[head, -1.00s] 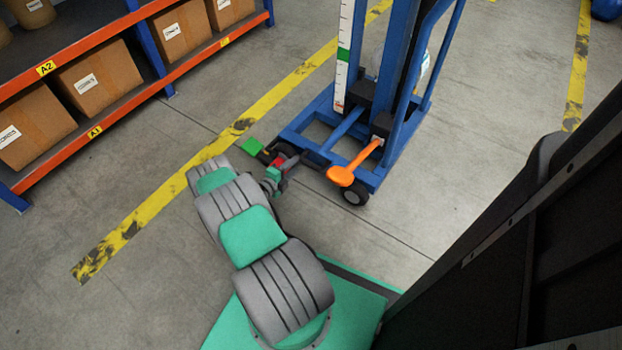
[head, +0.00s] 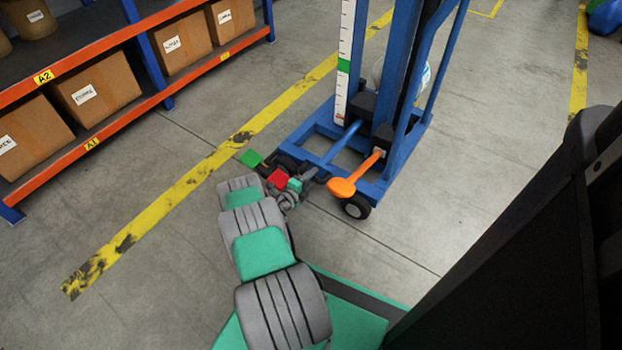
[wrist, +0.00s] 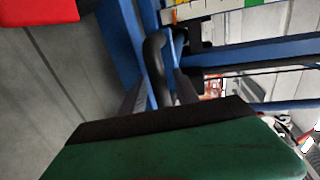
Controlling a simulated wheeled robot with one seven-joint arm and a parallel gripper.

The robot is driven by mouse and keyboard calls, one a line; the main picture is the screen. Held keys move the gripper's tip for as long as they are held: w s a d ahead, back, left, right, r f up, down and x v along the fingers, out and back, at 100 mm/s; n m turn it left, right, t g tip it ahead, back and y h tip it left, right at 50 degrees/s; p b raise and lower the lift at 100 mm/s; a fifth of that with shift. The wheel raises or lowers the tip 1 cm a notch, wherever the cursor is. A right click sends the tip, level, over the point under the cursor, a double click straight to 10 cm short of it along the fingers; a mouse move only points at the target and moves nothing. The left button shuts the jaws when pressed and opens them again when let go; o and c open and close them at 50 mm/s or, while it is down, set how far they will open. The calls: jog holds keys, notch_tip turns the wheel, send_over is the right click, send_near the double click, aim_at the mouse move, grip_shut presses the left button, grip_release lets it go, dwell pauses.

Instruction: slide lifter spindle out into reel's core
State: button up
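The blue lifter (head: 398,150) stands upright on its wheeled base, with a white scale (head: 345,60) beside its mast. A blue bar (head: 342,143) low on it may be the spindle; I cannot be sure. My gripper (head: 306,177) is low at the lifter's near left side. In the wrist view my gripper (wrist: 160,88) has its two grey fingers on either side of a black curved handle (wrist: 156,62). Whether they press on it is unclear. A pale round shape (head: 424,74) behind the mast may be the reel; the mast hides most of it and no core shows.
An orange paddle (head: 342,187) sticks out to the right of my gripper. A shelf (head: 110,125) with cartons stands at left. Floor beyond the yellow line (head: 190,180) is clear.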

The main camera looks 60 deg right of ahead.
grip_shut()
dwell(1.2)
